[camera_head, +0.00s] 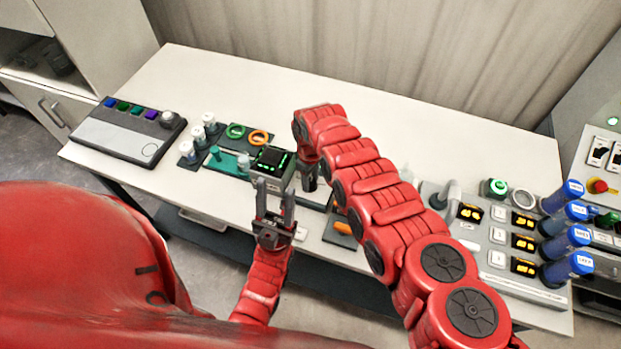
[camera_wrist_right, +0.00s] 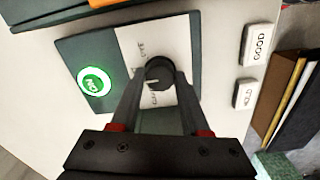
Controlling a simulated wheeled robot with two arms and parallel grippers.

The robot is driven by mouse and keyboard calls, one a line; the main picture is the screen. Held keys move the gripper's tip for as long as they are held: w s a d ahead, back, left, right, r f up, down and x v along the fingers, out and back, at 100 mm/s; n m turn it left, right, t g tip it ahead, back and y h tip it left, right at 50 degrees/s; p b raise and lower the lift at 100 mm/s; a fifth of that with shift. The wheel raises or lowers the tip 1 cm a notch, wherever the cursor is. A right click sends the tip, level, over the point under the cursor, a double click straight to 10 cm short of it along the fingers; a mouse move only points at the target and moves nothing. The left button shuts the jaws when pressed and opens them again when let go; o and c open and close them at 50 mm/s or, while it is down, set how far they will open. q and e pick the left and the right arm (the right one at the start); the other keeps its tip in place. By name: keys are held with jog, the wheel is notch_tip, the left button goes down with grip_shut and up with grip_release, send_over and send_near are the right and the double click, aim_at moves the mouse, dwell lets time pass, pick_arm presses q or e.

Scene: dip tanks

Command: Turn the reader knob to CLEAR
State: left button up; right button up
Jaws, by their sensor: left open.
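The reader knob (camera_wrist_right: 160,73) is a small dark round knob on a white plate (camera_wrist_right: 185,35) in the right wrist view. The plate carries a CLEAR label and a second label, partly hidden. A pale mark shows on the knob's lower left; I cannot tell its exact setting. My right gripper (camera_wrist_right: 160,82) has a finger on each side of the knob; I cannot tell whether they press on it. It also shows in the head view (camera_head: 310,178), with the knob hidden there. My left gripper (camera_head: 275,192) is open and empty in front of the lit green display (camera_head: 272,158).
A lit green ON button (camera_wrist_right: 95,82) sits left of the knob. White GOOD (camera_wrist_right: 258,44) and HOLD (camera_wrist_right: 245,94) blocks lie to its right. A button panel (camera_head: 125,135) is at the table's left, blue-capped tubes (camera_head: 570,238) at the right. The table's back strip is clear.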

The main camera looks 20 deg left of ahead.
grip_shut()
jog(key=shift+w+f+n+b, duration=0.1)
jog(key=shift+n+b, duration=0.5)
jog(key=shift+b, duration=0.15)
jog(key=n+b, duration=0.8)
jog(key=b, duration=0.2)
jog(key=shift+f+b, duration=0.15)
jog(key=shift+b, duration=0.2)
jog(key=shift+r+n+b, duration=0.2)
jog(key=shift+n+b, duration=1.15)
jog(key=shift+n, duration=0.05)
jog(key=o, duration=0.8)
grip_release()
